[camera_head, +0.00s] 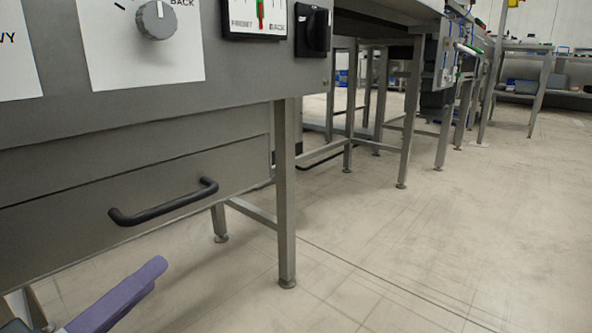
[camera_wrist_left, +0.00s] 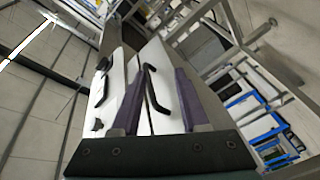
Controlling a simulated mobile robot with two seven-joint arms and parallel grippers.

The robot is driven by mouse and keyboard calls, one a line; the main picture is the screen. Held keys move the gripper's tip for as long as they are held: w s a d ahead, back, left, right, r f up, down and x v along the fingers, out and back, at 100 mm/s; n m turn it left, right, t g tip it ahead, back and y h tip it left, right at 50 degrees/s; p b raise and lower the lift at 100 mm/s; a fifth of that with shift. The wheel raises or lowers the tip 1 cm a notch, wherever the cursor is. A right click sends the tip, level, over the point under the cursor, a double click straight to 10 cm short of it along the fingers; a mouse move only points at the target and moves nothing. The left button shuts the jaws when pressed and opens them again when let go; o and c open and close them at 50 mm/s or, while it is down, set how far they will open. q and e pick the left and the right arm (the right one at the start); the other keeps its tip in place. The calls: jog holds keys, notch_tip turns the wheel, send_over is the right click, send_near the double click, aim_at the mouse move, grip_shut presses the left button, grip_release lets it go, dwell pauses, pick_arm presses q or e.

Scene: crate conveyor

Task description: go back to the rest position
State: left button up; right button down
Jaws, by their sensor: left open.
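My left gripper (camera_head: 125,291) shows at the lower left of the head view, where one purple finger is visible below a drawer handle. The rest of this gripper is cut off by the picture edge. In the left wrist view, both purple fingers of the left gripper (camera_wrist_left: 155,62) stand apart with nothing held between them. Beyond them are pale panels with dark handles. My right gripper is in neither view.
A grey bench with a drawer (camera_head: 70,225) and black handle (camera_head: 165,203) fills the left. Above are a grey knob (camera_head: 156,20) and a black switch (camera_head: 313,31). A bench leg (camera_head: 285,190) stands near the middle. Floor (camera_head: 480,220) at the right is clear.

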pick_arm(q)
jog(key=s+f+m+g+y, duration=0.3)
jog(key=s+m+g, duration=0.1)
jog(key=s+g, duration=0.4)
jog(key=s+f+m+g+y, duration=0.2)
jog(key=s+f+m+g, duration=0.3)
jog(key=s, duration=0.6)
notch_tip(320, 180, up, 101)
jog(key=a+p, duration=0.1)
jog(key=p, duration=9.9)
jog(key=shift+g, duration=0.4)
jog(key=shift+r, duration=0.1)
